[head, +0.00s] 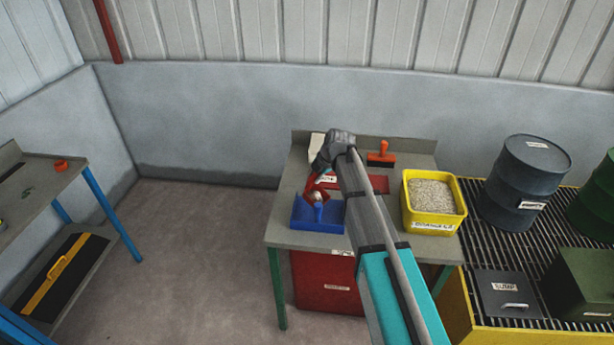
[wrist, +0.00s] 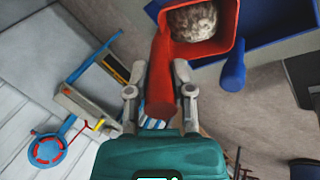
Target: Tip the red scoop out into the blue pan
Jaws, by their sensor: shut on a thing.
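My gripper (wrist: 158,95) is shut on the handle of the red scoop (wrist: 160,70) in the wrist view. The scoop's bowl holds a rounded heap of pale grains (wrist: 194,20). In the wrist view the bowl overlaps the blue pan (wrist: 258,28), whose handle (wrist: 233,68) shows beside it. In the head view the blue pan (head: 304,215) sits at the left front of the grey table, with the red scoop (head: 314,192) over it. My arm hides part of the table, and the gap between scoop and pan cannot be told.
A yellow tub (head: 407,215) of pale grains stands at the table's right side. Drums (head: 523,185) stand on a grating at the right. A red bin (head: 322,285) is under the table.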

